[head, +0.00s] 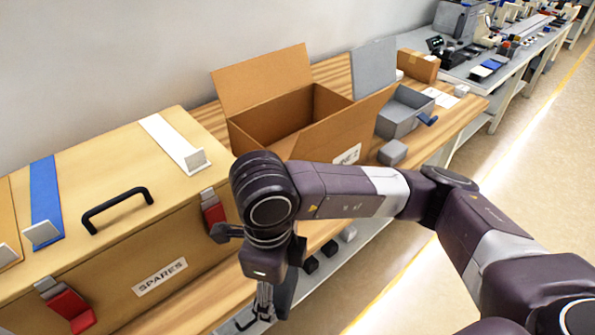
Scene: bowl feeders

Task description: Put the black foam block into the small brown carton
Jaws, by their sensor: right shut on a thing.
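An open brown carton (240,132) with raised flaps stands on the wooden bench in the middle of the head view. A label is on its near flap. My right gripper (263,303) is low in front of the bench edge, below and to the left of the carton. It is shut on a dark block, seemingly the black foam block (287,293), which is partly hidden behind the gripper. My right arm passes in front of the carton's near side. My left gripper is not in view.
A large tan case (160,277) marked SPARES, with a black handle (117,207), fills the left. A grey open box (402,112) and a grey block (392,152) stand right of the carton. Small dark blocks (311,264) lie lower, near the bench edge. The aisle floor at right is clear.

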